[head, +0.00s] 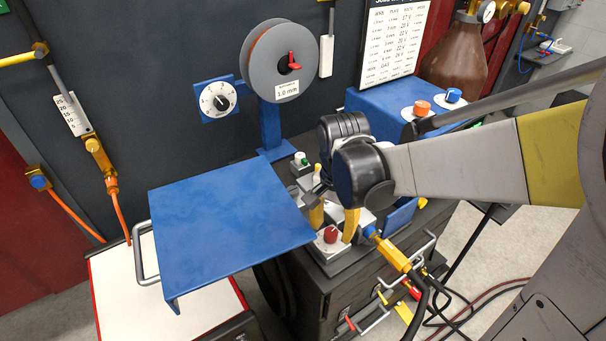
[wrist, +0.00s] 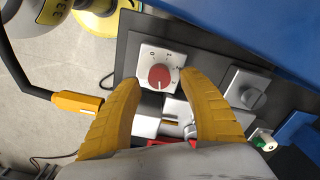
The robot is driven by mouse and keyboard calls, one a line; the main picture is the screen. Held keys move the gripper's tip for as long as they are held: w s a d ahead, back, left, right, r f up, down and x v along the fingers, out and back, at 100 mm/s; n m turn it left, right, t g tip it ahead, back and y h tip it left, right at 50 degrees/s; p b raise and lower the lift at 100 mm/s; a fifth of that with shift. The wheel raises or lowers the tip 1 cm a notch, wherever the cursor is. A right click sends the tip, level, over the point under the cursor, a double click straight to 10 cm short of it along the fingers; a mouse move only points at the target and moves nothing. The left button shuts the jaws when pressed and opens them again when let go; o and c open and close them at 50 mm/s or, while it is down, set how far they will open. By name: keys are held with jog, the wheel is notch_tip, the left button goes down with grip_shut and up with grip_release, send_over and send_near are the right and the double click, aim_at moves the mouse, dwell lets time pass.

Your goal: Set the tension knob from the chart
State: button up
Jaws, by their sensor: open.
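A red knob (head: 331,234) on a pale plate sits on top of the dark machine. In the wrist view the red knob (wrist: 160,76) has a white line on it and a numbered scale around it. My gripper (head: 333,219) is open, with its yellow fingers above and to either side of this knob, apart from it. A chart (head: 393,40) with rows of text stands at the back right. The spool (head: 281,60) has a label reading 1.0 mm. A white dial (head: 217,98) hangs on a blue plate. I cannot read which knob is the tension knob.
A blue panel (head: 228,225) juts out left of the knob. A dark knob (wrist: 245,90) on a grey plate lies right of my fingers in the wrist view. A blue box (head: 385,110) carries orange and blue knobs. Yellow connectors and cables (head: 395,258) run close beside the red knob.

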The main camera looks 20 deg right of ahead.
jog(key=shift+f, duration=0.85)
grip_shut()
jog(key=n, duration=0.4)
jog(key=shift+a+n, duration=0.1)
jog(key=shift+n, duration=0.3)
jog(key=n, duration=0.4)
jog(key=shift+n+p, duration=0.35)
jog(key=shift+n, duration=0.05)
